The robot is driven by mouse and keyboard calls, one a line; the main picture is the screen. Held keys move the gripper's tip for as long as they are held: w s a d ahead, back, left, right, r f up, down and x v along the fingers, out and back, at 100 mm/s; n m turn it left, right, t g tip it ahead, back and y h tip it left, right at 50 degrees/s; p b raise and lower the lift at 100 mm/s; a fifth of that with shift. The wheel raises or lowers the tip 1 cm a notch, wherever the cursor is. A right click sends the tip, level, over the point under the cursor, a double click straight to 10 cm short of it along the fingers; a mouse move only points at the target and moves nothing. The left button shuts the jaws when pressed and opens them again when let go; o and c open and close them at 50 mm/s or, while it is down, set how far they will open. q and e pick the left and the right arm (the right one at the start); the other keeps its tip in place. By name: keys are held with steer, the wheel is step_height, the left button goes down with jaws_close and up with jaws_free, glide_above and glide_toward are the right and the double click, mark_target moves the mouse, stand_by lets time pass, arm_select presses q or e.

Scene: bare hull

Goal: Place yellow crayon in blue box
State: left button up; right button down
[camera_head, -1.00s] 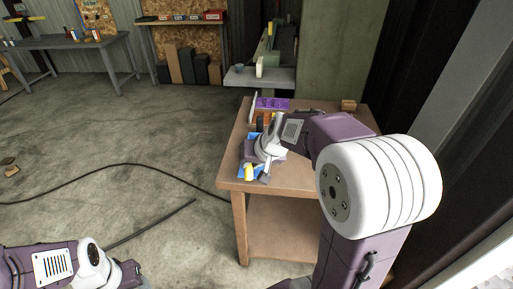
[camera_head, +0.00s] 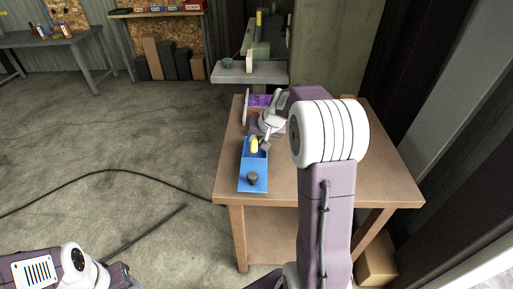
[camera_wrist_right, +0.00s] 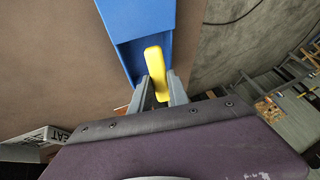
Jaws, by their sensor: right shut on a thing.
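The blue box (camera_head: 253,180) lies on the wooden table in the head view, with a dark knob (camera_head: 253,178) on its near part. Its far end looks open. My right gripper (camera_head: 258,146) is shut on the yellow crayon (camera_head: 254,146) at that far end. In the right wrist view, the crayon (camera_wrist_right: 155,68) stands out between the two grey fingers (camera_wrist_right: 160,92), its tip over the open recess of the blue box (camera_wrist_right: 142,20). I cannot tell whether it touches the box. My left gripper (camera_head: 120,277) is at the bottom left, its fingers unclear.
The wooden table (camera_head: 340,185) has free room right of the box. A purple tray (camera_head: 262,101) sits behind my right gripper. A box with lettering (camera_wrist_right: 45,137) shows at the lower left of the wrist view. A grey bench (camera_head: 248,72) stands beyond the table.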

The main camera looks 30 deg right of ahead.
mark_target(257, 146)
steer(key=shift+d, duration=0.25)
step_height(257, 146, down, 4)
steer(key=shift+w+f+b, duration=0.1)
steer(key=shift+b, duration=0.55)
steer(key=shift+f+b, duration=0.25)
steer(key=shift+b, duration=0.05)
steer(key=c, duration=1.3)
jaws_free()
steer(key=shift+r, duration=0.1)
steer(key=shift+o, duration=0.2)
